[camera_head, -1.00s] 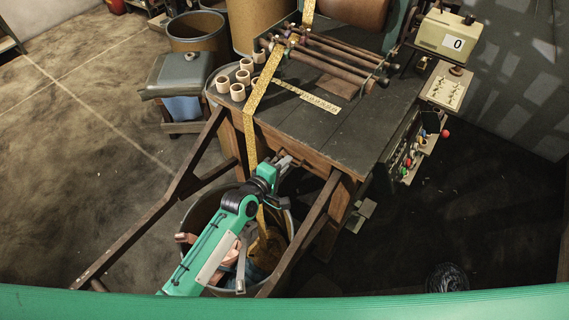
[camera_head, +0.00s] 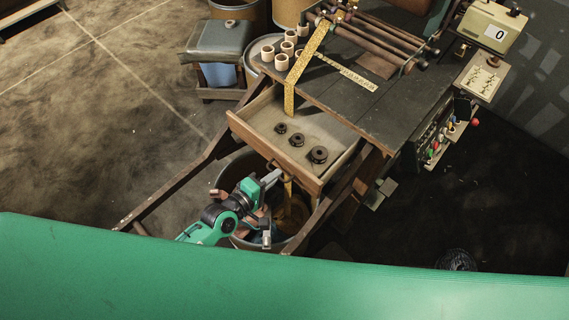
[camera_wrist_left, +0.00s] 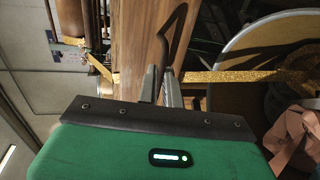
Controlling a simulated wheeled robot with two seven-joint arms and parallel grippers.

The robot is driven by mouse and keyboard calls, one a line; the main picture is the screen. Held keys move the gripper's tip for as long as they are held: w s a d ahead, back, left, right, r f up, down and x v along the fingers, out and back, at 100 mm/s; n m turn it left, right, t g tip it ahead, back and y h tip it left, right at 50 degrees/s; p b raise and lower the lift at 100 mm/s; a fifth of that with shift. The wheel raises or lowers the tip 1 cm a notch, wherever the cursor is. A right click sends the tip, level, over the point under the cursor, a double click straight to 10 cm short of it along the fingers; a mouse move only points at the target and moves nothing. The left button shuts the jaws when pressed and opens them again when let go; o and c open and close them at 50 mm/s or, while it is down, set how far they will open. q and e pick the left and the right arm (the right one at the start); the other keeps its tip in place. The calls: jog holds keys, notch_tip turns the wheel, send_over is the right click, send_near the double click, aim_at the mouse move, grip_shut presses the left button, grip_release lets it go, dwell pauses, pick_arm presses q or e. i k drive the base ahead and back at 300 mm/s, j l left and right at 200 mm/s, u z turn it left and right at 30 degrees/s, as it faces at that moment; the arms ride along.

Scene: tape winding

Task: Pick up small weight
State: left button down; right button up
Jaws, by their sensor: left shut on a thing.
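Three dark round weights lie in the open wooden drawer (camera_head: 245,133) under the tabletop. The small weight (camera_head: 281,128) is at the left, the middle-sized weight (camera_head: 297,139) beside it, and the largest weight (camera_head: 318,154) at the right. My left gripper (camera_head: 272,178) is at the outside of the drawer front, below and apart from the weights. In the left wrist view, its fingers (camera_wrist_left: 161,84) are closed on the dark, bent drawer handle (camera_wrist_left: 178,28). The weights cannot be made out in that view. My right gripper is not in view.
A gold tape (camera_head: 302,66) hangs over the table edge and down past the drawer. A round bin (camera_head: 222,182) stands under my left gripper. Wooden beams flank the drawer.

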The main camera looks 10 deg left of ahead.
aim_at(280, 126)
jog(key=k+j, duration=0.2)
jog(key=k+l, duration=0.15)
jog(key=l, duration=0.15)
jog(key=k+l, duration=0.2)
jog(key=l, duration=0.15)
jog(key=k+l, duration=0.15)
jog(key=l, duration=0.15)
